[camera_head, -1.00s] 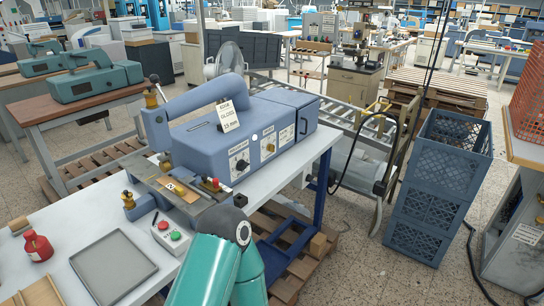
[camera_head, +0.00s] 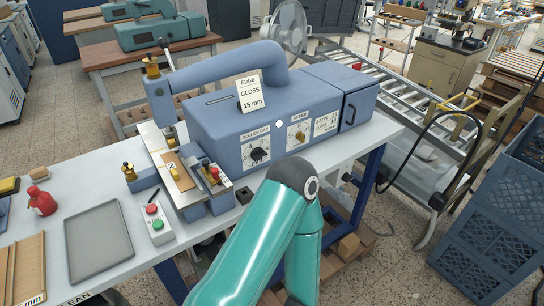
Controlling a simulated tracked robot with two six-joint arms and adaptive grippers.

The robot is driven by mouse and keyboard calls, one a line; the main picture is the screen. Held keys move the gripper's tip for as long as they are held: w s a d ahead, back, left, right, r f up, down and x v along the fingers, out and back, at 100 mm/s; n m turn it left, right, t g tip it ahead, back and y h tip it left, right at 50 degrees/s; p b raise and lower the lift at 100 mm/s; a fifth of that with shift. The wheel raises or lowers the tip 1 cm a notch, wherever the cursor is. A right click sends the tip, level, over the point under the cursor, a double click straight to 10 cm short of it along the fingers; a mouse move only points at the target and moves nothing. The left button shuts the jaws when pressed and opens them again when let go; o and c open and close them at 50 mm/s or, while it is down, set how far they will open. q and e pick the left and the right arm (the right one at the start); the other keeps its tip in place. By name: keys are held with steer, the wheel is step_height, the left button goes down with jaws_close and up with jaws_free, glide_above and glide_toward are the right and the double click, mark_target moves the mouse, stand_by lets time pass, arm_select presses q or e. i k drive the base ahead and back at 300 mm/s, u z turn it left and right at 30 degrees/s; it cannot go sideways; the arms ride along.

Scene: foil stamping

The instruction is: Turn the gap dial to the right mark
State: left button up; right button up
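The foil stamping machine (camera_head: 225,128) is a blue-grey unit with a curved arm on a white bench. Its roller gap dial (camera_head: 259,154) is a black knob on a pale plate on the front face. The lettering around the dial is too small to read surely. The card (camera_head: 250,92) on top reads "EDGE GLOSS 15 mm". A teal arm link of mine rises from the bottom middle to a dark joint at the right of the gap dial, apart from it in the picture. Neither gripper shows.
A speed dial (camera_head: 299,137) sits right of the gap dial. A control box (camera_head: 157,225) with green and red buttons, a grey tray (camera_head: 98,242) and a red bottle (camera_head: 41,201) stand on the bench's left. Blue crates (camera_head: 490,245) stand at right.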

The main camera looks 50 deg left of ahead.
mark_target(257, 154)
steer(key=z, duration=0.45)
steer(key=i, duration=0.2)
steer(key=u, duration=3.05)
steer(key=k, duration=0.85)
steer(key=u, duration=0.2)
steer(key=i, duration=0.85)
steer(key=z, duration=0.25)
steer(key=k, duration=0.4)
steer(key=u, duration=0.1)
